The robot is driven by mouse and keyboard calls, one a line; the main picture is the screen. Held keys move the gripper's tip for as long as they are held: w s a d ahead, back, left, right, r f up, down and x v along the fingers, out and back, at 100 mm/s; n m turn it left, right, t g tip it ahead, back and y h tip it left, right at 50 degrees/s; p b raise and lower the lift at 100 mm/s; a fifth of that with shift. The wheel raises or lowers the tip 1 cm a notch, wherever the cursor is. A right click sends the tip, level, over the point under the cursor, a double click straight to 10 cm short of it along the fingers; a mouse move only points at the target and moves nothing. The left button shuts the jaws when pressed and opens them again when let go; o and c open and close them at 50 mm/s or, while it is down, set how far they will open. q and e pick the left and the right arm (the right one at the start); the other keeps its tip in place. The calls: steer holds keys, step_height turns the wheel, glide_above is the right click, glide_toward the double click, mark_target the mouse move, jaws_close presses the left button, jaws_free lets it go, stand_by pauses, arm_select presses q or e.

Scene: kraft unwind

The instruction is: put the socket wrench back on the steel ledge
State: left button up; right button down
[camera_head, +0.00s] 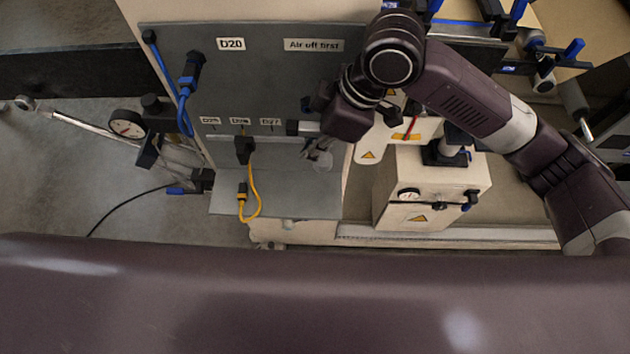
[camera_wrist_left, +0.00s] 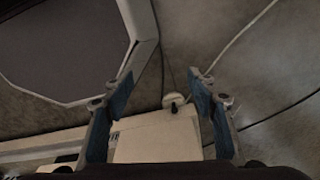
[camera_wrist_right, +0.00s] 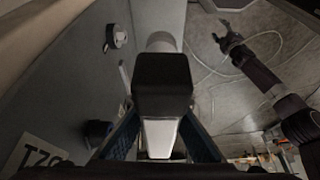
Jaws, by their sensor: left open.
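The steel ledge (camera_head: 290,202) is the grey shelf at the foot of the grey panel in the head view. My right gripper (camera_head: 318,148) is just above the ledge, close to the panel. In the right wrist view its blue pads are shut on a black block with a silver bar, which I take for the socket wrench (camera_wrist_right: 162,85). The block hides the fingertips. A pale grey cylinder (camera_wrist_right: 161,42) shows beyond it. My left gripper (camera_wrist_left: 158,95) is open and empty over the floor, well away from the ledge.
The panel (camera_head: 265,75) carries labels and a blue hose. A cream machine box (camera_head: 435,190) with a gauge stands right of the ledge. Another gauge (camera_head: 127,124) is to the left.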

step_height(320, 180, down, 13)
steer(key=shift+s+r+p, duration=0.15)
steer(key=shift+p, duration=0.45)
step_height(320, 180, down, 3)
steer(key=shift+r, duration=0.2)
steer(key=shift+f, duration=0.25)
arm_select(q)
steer(key=shift+s+r, duration=0.75)
arm_select(e)
steer(key=shift+f, duration=0.15)
steer(key=c, duration=2.1)
jaws_free()
